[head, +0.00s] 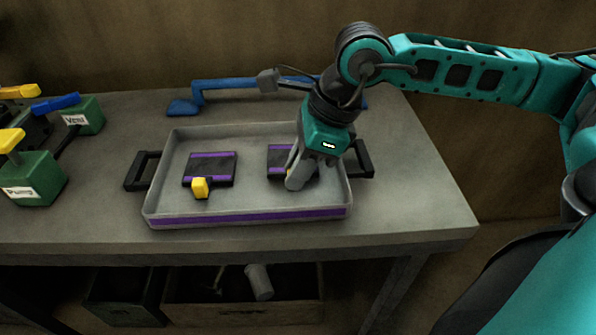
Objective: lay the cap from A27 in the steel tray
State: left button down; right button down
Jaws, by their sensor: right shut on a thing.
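The steel tray (175,219) stands on the bench, with a purple stripe on its front wall and a dark handle at each end. Inside it lie two dark pads with purple stripes, a left pad (212,167) and a right pad (282,152). A yellow and dark piece (201,187) sits at the front edge of the left pad. My right gripper (297,180) points down into the tray over the right pad and is shut on a small piece, probably the cap. No A27 label is readable.
A blue bar-shaped tool (225,86) lies behind the tray. At the left are green blocks (35,182) with white labels and yellow or blue levers. Bins with a grey cylinder (260,282) are under the bench. The bench right of the tray is clear.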

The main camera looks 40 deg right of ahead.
jog(key=shift+f, duration=0.4)
jog(key=shift+f, duration=0.15)
jog(key=c, duration=1)
grip_release()
jog(key=shift+d+r, duration=0.1)
jog(key=shift+r, duration=0.4)
jog(key=p+v, duration=0.2)
jog(key=v, duration=0.9)
jog(key=shift+s+r, duration=0.1)
jog(key=shift+r, duration=0.1)
